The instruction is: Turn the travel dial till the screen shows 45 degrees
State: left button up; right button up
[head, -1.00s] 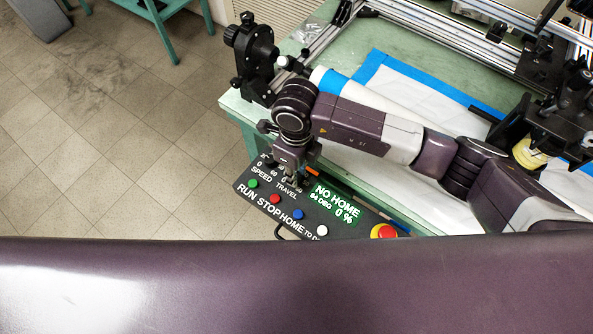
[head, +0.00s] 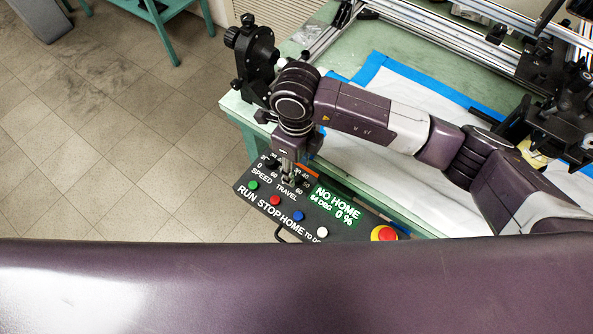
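The control panel (head: 262,207) is a dark box at the table's near left corner. Its green screen (head: 336,205) reads "NO HOME", "64 DEG" and "0 %". The travel dial sits above the "TRAVEL" label (head: 286,187); the dial itself is mostly hidden by my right gripper. My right gripper (head: 289,180) points down over the dial, with its fingertips at or just above it. Whether the fingers touch or grip the dial cannot be told. My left gripper is not in view.
The panel carries green, red, blue and white buttons and a red stop knob (head: 384,233) on yellow. A black clamp-like fixture (head: 252,62) stands behind my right wrist. White sheeting with blue tape (head: 395,72) covers the green table (head: 297,44).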

aim_at(296, 177)
notch_tip(296, 177, up, 8)
dwell(0.8)
